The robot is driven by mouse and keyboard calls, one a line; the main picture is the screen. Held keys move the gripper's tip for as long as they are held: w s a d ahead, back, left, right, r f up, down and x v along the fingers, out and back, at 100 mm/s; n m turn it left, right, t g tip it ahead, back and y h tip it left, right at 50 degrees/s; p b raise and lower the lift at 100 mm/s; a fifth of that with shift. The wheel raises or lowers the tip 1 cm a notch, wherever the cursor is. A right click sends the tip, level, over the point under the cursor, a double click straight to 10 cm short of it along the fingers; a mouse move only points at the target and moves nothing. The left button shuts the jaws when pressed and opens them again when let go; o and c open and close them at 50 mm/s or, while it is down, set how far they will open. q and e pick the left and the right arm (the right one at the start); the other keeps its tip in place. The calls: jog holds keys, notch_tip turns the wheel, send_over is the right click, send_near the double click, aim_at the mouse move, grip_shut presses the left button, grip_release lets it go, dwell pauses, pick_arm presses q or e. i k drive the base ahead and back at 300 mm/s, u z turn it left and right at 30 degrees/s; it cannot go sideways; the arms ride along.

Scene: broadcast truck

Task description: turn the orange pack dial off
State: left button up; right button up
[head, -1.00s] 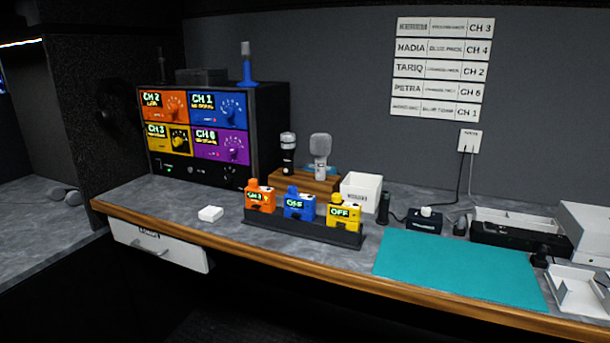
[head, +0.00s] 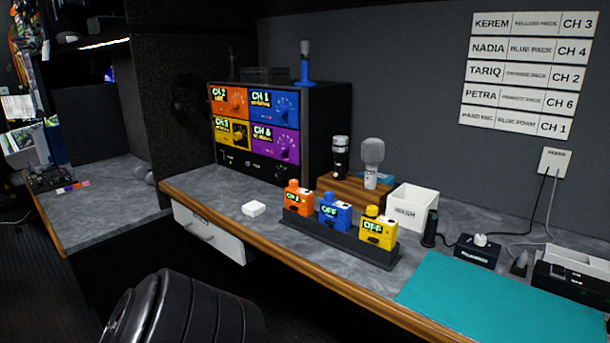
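The orange pack (head: 299,199) stands upright at the left end of a black rack (head: 345,238) on the desk. Its small screen shows lit green text, which looks like a channel label and not OFF. Its orange knob is on top. The blue pack (head: 334,211) and yellow pack (head: 378,229) stand beside it, and both screens read OFF. Neither gripper shows in the head view. A dark ribbed rounded shape fills the bottom left, and I cannot tell what it is.
A receiver unit (head: 257,123) with coloured panels stands behind the packs. A white block (head: 254,209) lies left of the rack. A wooden microphone stand (head: 355,197) and white bin (head: 411,206) are behind. A teal mat (head: 500,300) lies at right.

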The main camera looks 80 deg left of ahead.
aim_at(294, 183)
jog(key=u, duration=1.85)
